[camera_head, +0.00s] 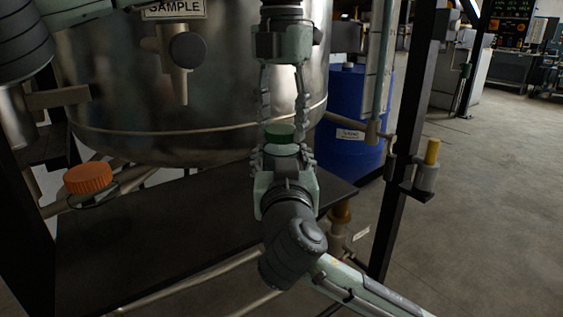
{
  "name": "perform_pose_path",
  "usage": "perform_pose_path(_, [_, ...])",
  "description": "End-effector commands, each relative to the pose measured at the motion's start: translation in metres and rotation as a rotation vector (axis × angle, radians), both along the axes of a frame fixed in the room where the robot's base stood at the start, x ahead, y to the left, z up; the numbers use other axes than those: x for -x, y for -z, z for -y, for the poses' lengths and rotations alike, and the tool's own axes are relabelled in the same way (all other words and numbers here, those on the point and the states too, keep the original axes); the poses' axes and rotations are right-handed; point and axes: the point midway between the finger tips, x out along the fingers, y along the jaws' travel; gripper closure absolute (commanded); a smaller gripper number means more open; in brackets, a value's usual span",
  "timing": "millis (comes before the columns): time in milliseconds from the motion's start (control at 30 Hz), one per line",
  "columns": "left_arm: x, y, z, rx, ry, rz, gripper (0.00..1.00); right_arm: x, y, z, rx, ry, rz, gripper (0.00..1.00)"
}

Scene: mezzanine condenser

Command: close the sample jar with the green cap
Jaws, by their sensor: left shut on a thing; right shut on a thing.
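The green cap (280,132) is between the fingertips of my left gripper (283,122), which points straight down from above and is shut on it. Directly below, the sample jar (283,150) shows only as a pale rounded top. My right gripper (283,164) points up from below and is shut on the jar; its fingers hide the jar's sides and lower part. The cap sits over the jar, roughly in line with it. I cannot tell whether the cap rests on the jar's rim or is threaded on.
A large steel vessel (110,90) with a SAMPLE sign (174,9) and an outlet valve (186,48) stands behind. An orange knob or cap (88,178) is at left. A blue drum (352,155) and frame post (400,130) stand right.

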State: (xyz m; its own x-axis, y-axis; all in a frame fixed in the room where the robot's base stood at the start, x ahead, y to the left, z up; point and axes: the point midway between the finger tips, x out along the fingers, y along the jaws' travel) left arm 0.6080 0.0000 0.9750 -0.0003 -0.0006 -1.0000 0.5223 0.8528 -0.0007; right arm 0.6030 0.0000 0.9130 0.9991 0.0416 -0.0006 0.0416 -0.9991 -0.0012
Motion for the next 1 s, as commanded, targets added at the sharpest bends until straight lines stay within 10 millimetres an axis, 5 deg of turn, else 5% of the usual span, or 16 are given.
perform_pose_path(200, [0.000,0.000,0.000,0.000,0.000,0.000,0.87,0.000,0.000,0.000,0.000,0.000,0.000,1.00])
perform_pose_path(233, [0.000,0.000,0.000,0.000,0.000,0.000,0.50,0.000,0.000,0.000,0.000,0.000,0.000,1.00])
perform_pose_path(400, [0.000,0.000,0.000,0.000,0.000,0.000,0.29,0.000,0.000,0.000,0.000,0.000,0.000,1.00])
perform_pose_path(767, [0.000,-0.003,0.000,0.001,0.000,0.001,0.28,0.000,0.000,0.000,0.000,0.000,-0.001,1.00])
perform_pose_path(1000, [0.000,-0.041,0.001,0.001,-0.001,0.004,0.28,0.000,0.000,0.000,0.000,0.000,-0.001,1.00])
